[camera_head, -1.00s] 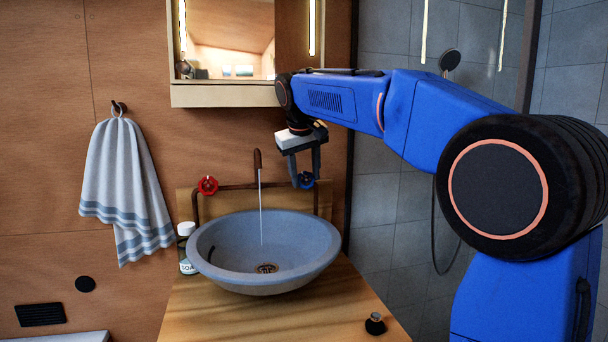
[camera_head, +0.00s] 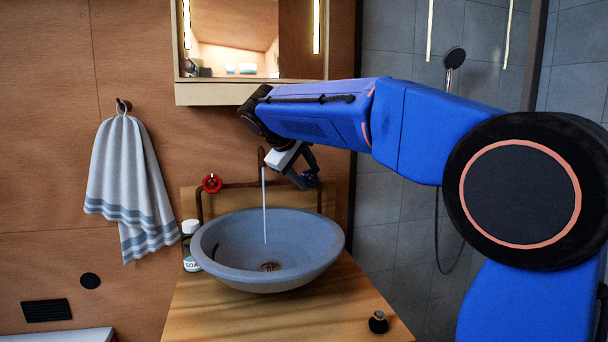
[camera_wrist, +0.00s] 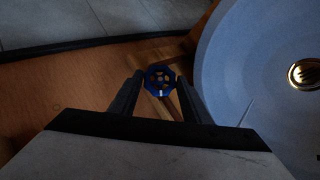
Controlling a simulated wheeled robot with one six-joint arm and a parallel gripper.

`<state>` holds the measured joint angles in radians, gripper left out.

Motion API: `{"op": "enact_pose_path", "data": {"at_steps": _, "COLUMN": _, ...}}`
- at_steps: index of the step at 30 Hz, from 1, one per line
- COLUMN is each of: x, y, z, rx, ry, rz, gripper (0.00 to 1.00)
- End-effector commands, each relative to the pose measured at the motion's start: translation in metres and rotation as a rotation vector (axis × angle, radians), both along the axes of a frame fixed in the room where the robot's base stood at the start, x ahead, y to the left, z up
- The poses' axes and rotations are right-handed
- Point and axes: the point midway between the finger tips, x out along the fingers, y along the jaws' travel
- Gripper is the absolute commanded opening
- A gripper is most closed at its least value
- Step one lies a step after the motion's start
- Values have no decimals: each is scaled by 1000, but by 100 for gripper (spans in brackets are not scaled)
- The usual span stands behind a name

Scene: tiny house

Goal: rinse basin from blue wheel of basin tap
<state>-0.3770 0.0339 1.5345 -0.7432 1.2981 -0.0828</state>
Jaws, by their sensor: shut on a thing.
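The blue wheel (camera_wrist: 159,79) sits between the fingertips of my gripper (camera_wrist: 160,84) in the wrist view. My gripper (camera_head: 309,178) is shut on it and tilted in the head view, where the fingers hide most of the wheel. The basin tap (camera_head: 262,160) is a brown pipe with a spout, and a thin stream of water falls from it. The grey-blue basin (camera_head: 215,245) stands on the wooden counter below, and the stream reaches into it near the drain (camera_head: 269,266). The basin also shows at the right of the wrist view (camera_wrist: 235,70).
A red wheel (camera_head: 211,183) is on the left of the tap pipe. A soap bottle (camera_head: 190,245) stands left of the basin. A small dark object (camera_head: 378,322) is on the counter's front right. A mirror cabinet (camera_head: 240,93) hangs above, and a towel (camera_head: 125,190) hangs at left.

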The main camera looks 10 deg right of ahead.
Motion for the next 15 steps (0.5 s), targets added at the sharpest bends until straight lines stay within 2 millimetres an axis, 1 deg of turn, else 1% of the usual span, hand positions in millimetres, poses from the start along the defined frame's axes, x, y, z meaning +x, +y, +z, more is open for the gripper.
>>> {"op": "enact_pose_path", "data": {"at_steps": 12, "x": 0, "y": 1, "z": 1, "rx": -5, "ry": -3, "rz": 6, "gripper": 21}}
{"op": "enact_pose_path", "data": {"at_steps": 13, "x": 0, "y": 1, "z": 1, "rx": -5, "ry": -3, "rz": 6, "gripper": 46}}
{"op": "enact_pose_path", "data": {"at_steps": 14, "x": 0, "y": 1, "z": 1, "rx": -5, "ry": -3, "rz": 6, "gripper": 53}}
{"op": "enact_pose_path", "data": {"at_steps": 15, "x": 0, "y": 1, "z": 1, "rx": -5, "ry": -3, "rz": 6, "gripper": 62}}
